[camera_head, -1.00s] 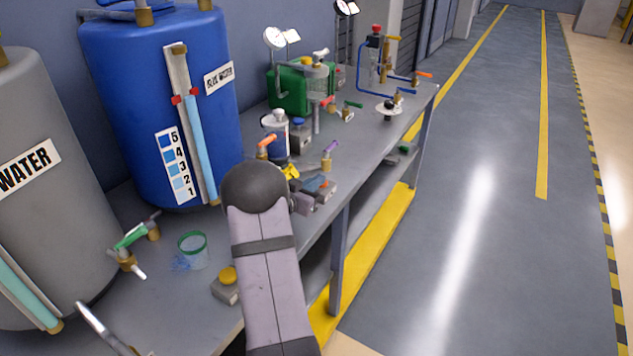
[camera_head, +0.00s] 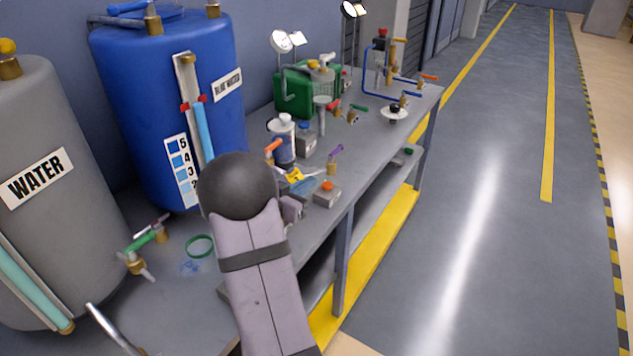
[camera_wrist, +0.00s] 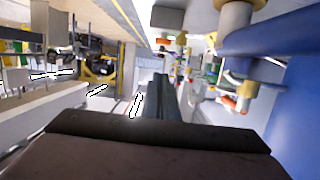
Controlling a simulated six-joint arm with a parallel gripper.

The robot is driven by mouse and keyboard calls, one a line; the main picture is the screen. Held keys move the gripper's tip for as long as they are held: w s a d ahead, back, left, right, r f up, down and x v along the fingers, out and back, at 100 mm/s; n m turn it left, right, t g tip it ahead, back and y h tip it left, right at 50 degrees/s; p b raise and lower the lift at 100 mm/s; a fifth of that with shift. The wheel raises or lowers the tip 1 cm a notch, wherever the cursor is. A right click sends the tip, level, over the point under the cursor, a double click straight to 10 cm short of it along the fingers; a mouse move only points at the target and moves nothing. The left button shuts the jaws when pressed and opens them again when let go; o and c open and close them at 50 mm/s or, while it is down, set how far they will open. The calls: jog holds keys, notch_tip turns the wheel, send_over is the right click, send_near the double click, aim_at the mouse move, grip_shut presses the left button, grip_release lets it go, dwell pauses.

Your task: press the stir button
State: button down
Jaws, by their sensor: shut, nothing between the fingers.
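Several small grey button boxes stand on the bench, and I cannot tell which is the stir button. One box has an orange-red button (camera_head: 328,186) near the front edge, right of my arm. Another has a blue button (camera_head: 304,127) farther back, beside a white bottle.
A blue water tank (camera_head: 125,95) and a grey water tank (camera_head: 38,240) stand at the left. A green-rimmed cup (camera_head: 200,246) sits before them. The floor at right is clear.

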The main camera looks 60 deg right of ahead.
jog(key=shift+v, duration=1.35)
jog(key=shift+r, duration=0.1)
